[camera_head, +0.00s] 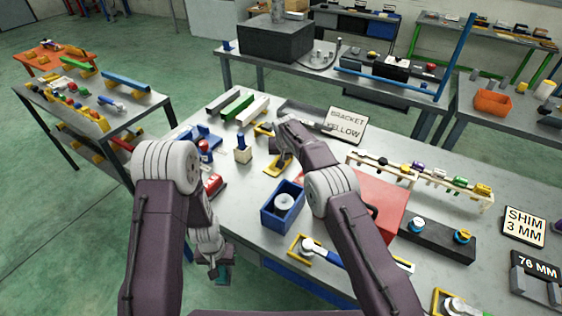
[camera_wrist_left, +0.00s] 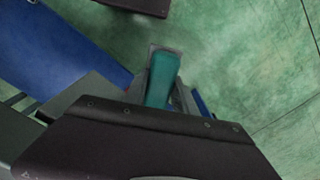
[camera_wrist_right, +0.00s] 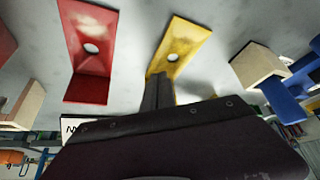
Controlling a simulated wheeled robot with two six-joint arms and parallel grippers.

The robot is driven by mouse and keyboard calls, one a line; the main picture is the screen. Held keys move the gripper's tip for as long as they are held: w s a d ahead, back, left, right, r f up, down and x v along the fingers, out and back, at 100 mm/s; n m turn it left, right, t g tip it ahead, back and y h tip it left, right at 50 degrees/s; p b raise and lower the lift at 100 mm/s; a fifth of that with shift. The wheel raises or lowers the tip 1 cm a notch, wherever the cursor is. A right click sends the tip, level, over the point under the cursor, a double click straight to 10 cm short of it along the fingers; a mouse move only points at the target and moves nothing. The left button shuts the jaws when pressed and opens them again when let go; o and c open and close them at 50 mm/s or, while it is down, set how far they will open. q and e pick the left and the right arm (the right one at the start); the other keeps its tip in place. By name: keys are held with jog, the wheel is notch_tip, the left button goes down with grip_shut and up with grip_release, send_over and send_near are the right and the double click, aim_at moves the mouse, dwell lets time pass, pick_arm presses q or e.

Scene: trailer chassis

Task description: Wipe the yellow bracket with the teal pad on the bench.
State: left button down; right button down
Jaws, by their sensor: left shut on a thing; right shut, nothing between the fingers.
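The yellow bracket (camera_head: 273,169) lies on the bench (camera_head: 330,235), partly hidden by my right gripper. In the right wrist view the yellow bracket (camera_wrist_right: 184,45) shows a round hole and a dark patch near my fingers; I cannot tell whether that is shadow or dirt. My right gripper (camera_head: 276,150) is shut and empty, its tips (camera_wrist_right: 158,85) at the bracket's edge; contact is unclear. My left gripper (camera_head: 221,268) is shut on the teal pad (camera_head: 224,277), held low beside the bench's front edge, over the floor. The teal pad (camera_wrist_left: 162,75) also shows in the left wrist view.
A red bracket (camera_wrist_right: 92,40) lies beside the yellow one. A pale block (camera_head: 242,153), a blue open box (camera_head: 270,218) and a large red box (camera_head: 380,205) stand close by. A "BRACKET YELLOW" sign (camera_head: 346,125) stands behind. My right forearm reaches across the bench.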

aim_at(285, 166)
pick_arm(q)
jog(key=shift+f+b, duration=0.45)
jog(key=shift+f, duration=0.05)
pick_arm(e)
jog(key=shift+f, duration=0.85)
jog(key=shift+r, duration=0.1)
